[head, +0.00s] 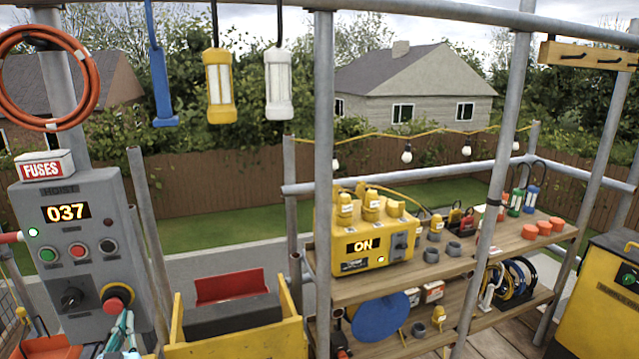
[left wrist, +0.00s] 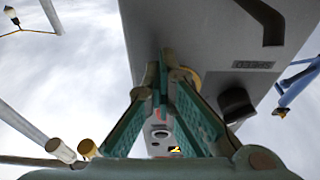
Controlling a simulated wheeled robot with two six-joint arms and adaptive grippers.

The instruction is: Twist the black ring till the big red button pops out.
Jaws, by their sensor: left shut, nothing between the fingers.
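The grey hoist box (head: 60,230) stands at the left of the head view. The big red button (head: 113,303) is low on its right side, with dark and yellow around its base. The black ring cannot be told clearly from the button. My left gripper (head: 126,325) is just below and right of the button, its teal fingers pointing up at it. In the left wrist view the left gripper (left wrist: 164,80) is shut and empty, its tips in front of the grey box (left wrist: 190,30). A yellow rim shows partly behind the tips. Contact cannot be told. My right gripper is not in view.
On the box are a display reading 037 (head: 67,212), small green, red and dark buttons, and a black rotary knob (head: 71,298) left of the red button. A yellow bin (head: 235,340) stands to the right. Scaffold poles and a loaded shelf (head: 400,285) are further right.

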